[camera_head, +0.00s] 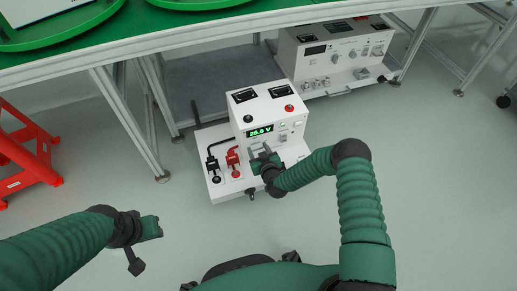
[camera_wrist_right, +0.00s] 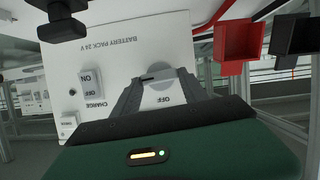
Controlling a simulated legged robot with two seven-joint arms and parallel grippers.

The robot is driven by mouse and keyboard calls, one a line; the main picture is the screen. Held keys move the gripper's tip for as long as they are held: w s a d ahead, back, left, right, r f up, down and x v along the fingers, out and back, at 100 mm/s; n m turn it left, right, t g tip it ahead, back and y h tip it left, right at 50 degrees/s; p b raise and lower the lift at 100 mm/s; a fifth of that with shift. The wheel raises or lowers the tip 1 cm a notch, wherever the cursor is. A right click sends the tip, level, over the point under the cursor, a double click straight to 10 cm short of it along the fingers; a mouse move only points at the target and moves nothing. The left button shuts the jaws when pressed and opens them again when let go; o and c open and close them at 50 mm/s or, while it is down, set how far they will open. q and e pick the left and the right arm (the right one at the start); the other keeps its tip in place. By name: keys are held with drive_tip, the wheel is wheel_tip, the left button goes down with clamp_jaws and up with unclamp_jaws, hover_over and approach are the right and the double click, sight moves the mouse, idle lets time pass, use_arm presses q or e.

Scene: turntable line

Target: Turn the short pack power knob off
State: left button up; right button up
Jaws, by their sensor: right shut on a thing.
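In the head view the right gripper (camera_head: 262,158) is against the pack's front. My left gripper (camera_head: 150,228) hangs over open floor, away from the pack.
Black and red plugs (camera_head: 232,160) with cables sit at the pack's left. A second white unit (camera_head: 335,55) stands behind to the right. Table legs (camera_head: 127,115) and a red frame (camera_head: 25,150) are at the left. The floor in front is clear.

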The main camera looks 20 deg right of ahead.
drive_tip(key=n+t+h+b, duration=0.1)
drive_tip(key=n+h, duration=0.1)
drive_tip(key=n, duration=0.1)
drive_tip(key=a+f+n+t+h+b, duration=0.1)
drive_tip(key=n+h, duration=0.1)
drive_tip(key=n, duration=0.2)
drive_tip(key=n+h+b, duration=0.1)
drive_tip(key=n+h, duration=0.1)
drive_tip(key=n, duration=0.2)
drive_tip(key=shift+a+f+t, duration=0.3)
drive_tip(key=shift+f+t, duration=0.1)
drive_tip(key=shift+s+n+t+b, duration=0.1)
drive_tip(key=shift+n+t+b, duration=0.2)
drive_tip(key=shift+n+b, duration=0.5)
drive_tip(key=o, duration=1.4)
drive_tip(key=shift+d+r, duration=0.1)
